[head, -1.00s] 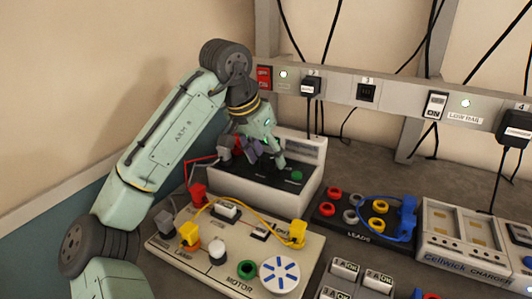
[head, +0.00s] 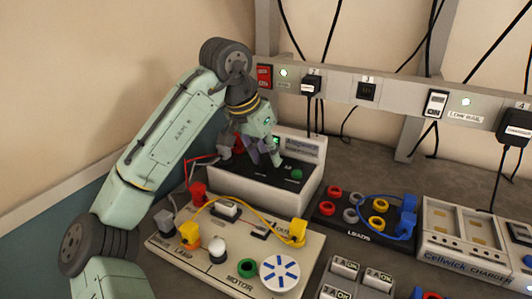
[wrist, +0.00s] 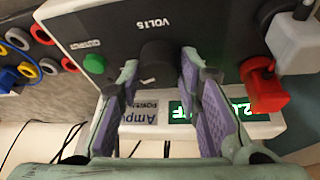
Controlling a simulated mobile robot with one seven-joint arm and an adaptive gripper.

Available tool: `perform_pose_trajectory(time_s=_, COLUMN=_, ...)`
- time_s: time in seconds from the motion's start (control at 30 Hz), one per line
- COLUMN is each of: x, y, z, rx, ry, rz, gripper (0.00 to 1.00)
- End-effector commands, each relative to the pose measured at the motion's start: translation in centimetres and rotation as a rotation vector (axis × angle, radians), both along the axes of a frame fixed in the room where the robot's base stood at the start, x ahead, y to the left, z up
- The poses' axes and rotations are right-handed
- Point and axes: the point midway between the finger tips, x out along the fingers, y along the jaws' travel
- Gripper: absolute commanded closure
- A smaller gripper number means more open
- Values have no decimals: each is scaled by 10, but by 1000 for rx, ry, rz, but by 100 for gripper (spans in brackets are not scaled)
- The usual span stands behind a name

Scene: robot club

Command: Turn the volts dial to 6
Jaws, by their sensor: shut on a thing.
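The volts dial (wrist: 157,60) is a dark round knob on the black sloping panel of the bench power supply (head: 312,150), beside the word VOLTS. In the wrist view my gripper (wrist: 158,62) has one purple-padded finger on each side of the dial and is shut on it. In the head view my gripper (head: 263,158) points down at the panel and hides most of the dial. The green-lit display (wrist: 240,106) shows part of a reading that seems to include a 2; a finger covers the rest. The dial's pointer is not clear.
A green button (wrist: 94,64) and a red plug (wrist: 263,88) flank the dial on the panel. The motor-and-lamp board (head: 215,268) with yellow leads stands in front. A leads rack (head: 345,230) and a charger (head: 465,240) are at right.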

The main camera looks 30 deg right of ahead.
Motion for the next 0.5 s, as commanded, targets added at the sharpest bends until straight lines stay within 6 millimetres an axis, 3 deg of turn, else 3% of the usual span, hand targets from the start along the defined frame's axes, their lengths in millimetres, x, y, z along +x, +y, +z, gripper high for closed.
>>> perform_pose_trajectory(time_s=0.27, x=-1, y=-1, z=0, rx=0, ry=2, rz=43, gripper=96)
perform_pose_trajectory(time_s=0.5, x=-3, y=-1, z=1, rx=2, ry=1, rz=188, gripper=96)
